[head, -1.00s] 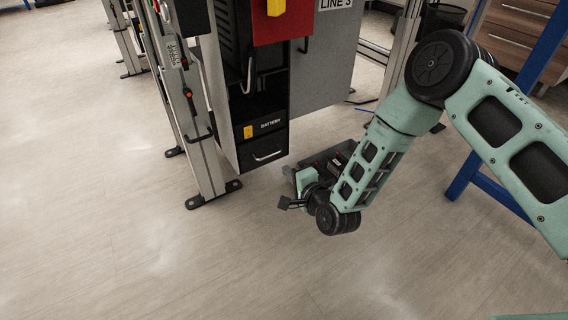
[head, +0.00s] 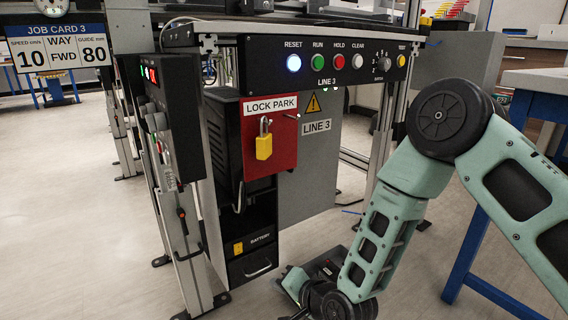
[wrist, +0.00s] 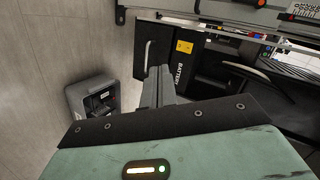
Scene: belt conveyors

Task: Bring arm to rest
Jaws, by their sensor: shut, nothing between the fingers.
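My arm (head: 385,230) is mint green with black joints. It hangs folded down on the right of the head view, in front of the line 3 conveyor station. Its lower end reaches the bottom edge of the picture, and the fingers cannot be made out there. In the wrist view my gripper (wrist: 160,72) shows as two grey fingers close together, shut and empty. They point towards the black battery drawer (wrist: 183,66); whether they touch it cannot be told. The same drawer shows in the head view (head: 252,262), left of the arm.
The control panel (head: 325,62) has a lit white reset button. A yellow padlock (head: 264,140) hangs on the red lock park plate (head: 284,150). A grey box (wrist: 75,96) stands on the floor. A blue table leg (head: 468,245) is right of the arm. Floor at left is clear.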

